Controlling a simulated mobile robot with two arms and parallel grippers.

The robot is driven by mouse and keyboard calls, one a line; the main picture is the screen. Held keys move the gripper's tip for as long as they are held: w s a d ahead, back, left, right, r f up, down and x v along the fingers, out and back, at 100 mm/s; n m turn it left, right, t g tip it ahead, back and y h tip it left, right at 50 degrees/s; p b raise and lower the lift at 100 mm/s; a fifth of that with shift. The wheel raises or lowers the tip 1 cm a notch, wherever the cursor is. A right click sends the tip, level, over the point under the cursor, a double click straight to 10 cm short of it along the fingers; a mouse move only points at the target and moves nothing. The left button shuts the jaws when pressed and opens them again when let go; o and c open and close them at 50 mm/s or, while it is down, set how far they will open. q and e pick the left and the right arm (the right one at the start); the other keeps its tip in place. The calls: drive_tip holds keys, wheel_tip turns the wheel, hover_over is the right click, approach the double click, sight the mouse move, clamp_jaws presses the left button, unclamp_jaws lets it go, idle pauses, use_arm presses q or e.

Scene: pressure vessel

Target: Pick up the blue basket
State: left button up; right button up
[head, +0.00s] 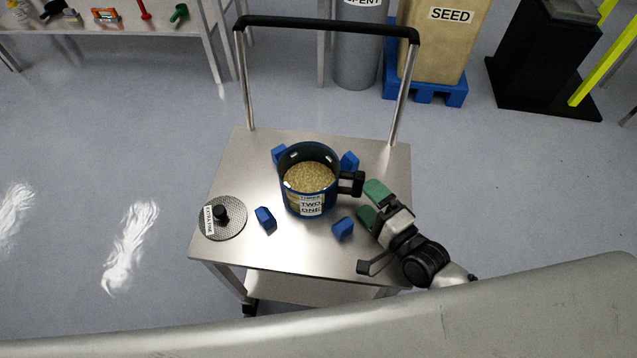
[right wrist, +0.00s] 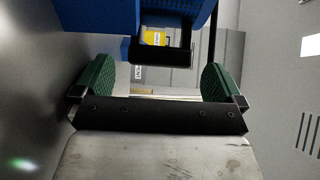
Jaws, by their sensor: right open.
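The blue basket (head: 331,203) stands upright on a steel cart, filled with tan grain and labelled on its front. Its black handle (head: 351,183) sticks out to the right. My right gripper (head: 371,204) is open and empty, just right of the handle, its green pads pointing toward it. In the right wrist view, the handle (right wrist: 165,56) lies ahead of and between the open fingers (right wrist: 158,80), with the blue basket wall (right wrist: 95,18) behind. The handle does not look gripped. My left gripper is out of view.
Several blue blocks (head: 265,217) surround the basket on the cart top (head: 300,245). A perforated disc (head: 234,228) with a black knob lies left. The cart's black push bar (head: 325,25) rises behind. A curved metal surface (head: 400,325) spans the foreground.

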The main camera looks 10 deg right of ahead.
sight(359, 190)
drive_tip(key=x, duration=0.6)
drive_tip(key=c, duration=1)
drive_tip(key=shift+r, duration=0.1)
drive_tip(key=shift+c, duration=0.5)
